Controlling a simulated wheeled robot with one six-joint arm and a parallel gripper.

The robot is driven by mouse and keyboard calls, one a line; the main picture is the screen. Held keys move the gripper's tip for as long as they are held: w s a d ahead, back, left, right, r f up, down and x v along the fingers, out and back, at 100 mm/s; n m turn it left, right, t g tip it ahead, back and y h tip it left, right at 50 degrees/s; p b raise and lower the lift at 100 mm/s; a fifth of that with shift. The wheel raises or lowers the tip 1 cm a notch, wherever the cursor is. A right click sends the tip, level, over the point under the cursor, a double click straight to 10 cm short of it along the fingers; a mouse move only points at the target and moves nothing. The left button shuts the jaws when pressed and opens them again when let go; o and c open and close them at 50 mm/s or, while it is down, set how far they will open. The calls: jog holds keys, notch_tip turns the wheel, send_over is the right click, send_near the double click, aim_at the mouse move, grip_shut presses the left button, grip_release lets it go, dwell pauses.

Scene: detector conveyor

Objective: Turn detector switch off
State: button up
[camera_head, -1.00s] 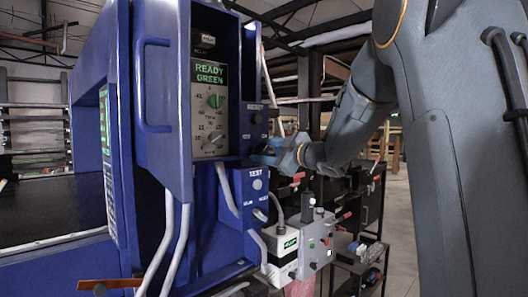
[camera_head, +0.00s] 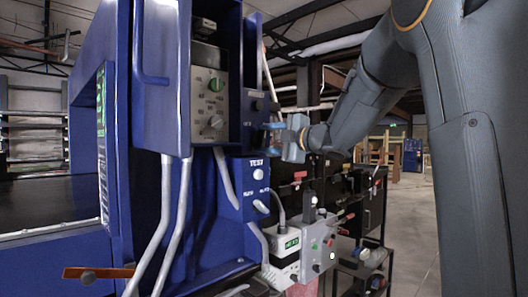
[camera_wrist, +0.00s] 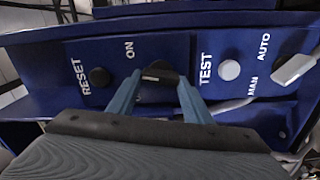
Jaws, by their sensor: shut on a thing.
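The detector switch (camera_wrist: 160,72) is a dark knob with a pale mark, beside the word ON on the blue panel. In the wrist view, my gripper (camera_wrist: 158,84) has its two blue fingers on either side of this knob, shut on it. In the head view, my gripper (camera_head: 276,138) is at the right side of the blue detector cabinet (camera_head: 160,100), by the small side panel. The switch is hidden there behind the fingers. The display window (camera_head: 207,53) on the detector is dark.
A RESET button (camera_wrist: 99,77) and a white TEST button (camera_wrist: 229,69) flank the switch. A light AUTO/MAN lever (camera_wrist: 294,69) is further right. Below my gripper are a TEST box (camera_head: 252,185) with grey cables and a white control box (camera_head: 290,246).

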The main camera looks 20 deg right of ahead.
jog(key=n+b, duration=0.4)
jog(key=b, duration=0.1)
jog(key=f+n+b, duration=0.1)
jog(key=n+b, duration=0.1)
jog(key=b, duration=0.1)
jog(key=shift+w+n, duration=0.1)
jog(key=shift+n, duration=0.2)
jog(key=n+b, duration=0.3)
jog(key=b, duration=0.1)
jog(key=shift+n, duration=0.3)
jog(key=shift+d+r+n+b, duration=0.1)
jog(key=shift+n+b, duration=0.5)
jog(key=shift+b, duration=0.1)
jog(key=shift+r, duration=0.1)
jog(key=o, duration=1.1)
jog(key=shift+c, duration=0.2)
jog(key=b+v, duration=0.1)
jog(key=v, duration=0.7)
